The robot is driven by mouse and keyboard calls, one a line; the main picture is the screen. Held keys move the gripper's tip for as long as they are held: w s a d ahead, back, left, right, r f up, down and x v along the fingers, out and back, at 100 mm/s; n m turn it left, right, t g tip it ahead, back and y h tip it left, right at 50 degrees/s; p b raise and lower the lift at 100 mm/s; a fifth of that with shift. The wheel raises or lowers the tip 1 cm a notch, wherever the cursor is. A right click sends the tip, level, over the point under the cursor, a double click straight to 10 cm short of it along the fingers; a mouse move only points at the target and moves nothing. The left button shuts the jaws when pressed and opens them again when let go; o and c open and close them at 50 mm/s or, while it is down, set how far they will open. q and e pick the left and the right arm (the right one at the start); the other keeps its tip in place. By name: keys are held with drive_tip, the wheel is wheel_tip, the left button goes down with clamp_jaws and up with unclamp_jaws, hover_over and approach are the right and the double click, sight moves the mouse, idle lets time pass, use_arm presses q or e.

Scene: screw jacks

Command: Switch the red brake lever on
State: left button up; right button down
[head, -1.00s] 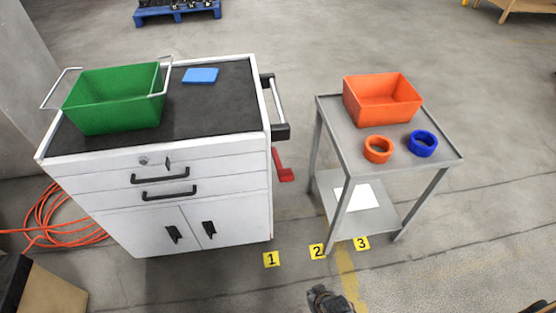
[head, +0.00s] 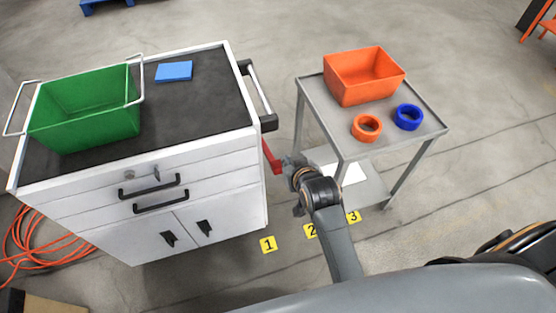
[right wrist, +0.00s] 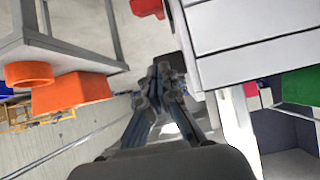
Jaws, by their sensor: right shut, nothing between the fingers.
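The red brake lever (head: 270,157) hangs at the right side of the white tool cart (head: 155,195), below the cart's black and silver handle. In the right wrist view, a red piece that looks like the lever's end (right wrist: 147,8) shows at the top edge, beyond the fingertips. My right gripper (head: 288,163) is shut and empty. It is close beside the lever's lower end, on its right; the head view does not show clearly whether they touch. In the right wrist view, my shut fingers (right wrist: 162,75) point toward the cart's side. My left gripper is not in view.
A grey side table (head: 327,125) stands close to the right of my right gripper, with an orange bin (head: 345,93), an orange ring (head: 367,139) and a blue ring (head: 408,128). A green bin (head: 100,130) and a blue block (head: 174,71) are on the cart. An orange cable lies left.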

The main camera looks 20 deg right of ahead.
hover_over(280, 163)
drive_tip(key=f, duration=0.5)
drive_tip(key=shift+s+a+f, duration=0.25)
drive_tip(key=shift+a+f, duration=0.1)
drive_tip(key=f, duration=0.3)
drive_tip(key=shift+s, duration=0.4)
drive_tip(key=shift+s+f, duration=0.25)
drive_tip(key=shift+f, duration=0.25)
drive_tip(key=shift+d+f, duration=0.1)
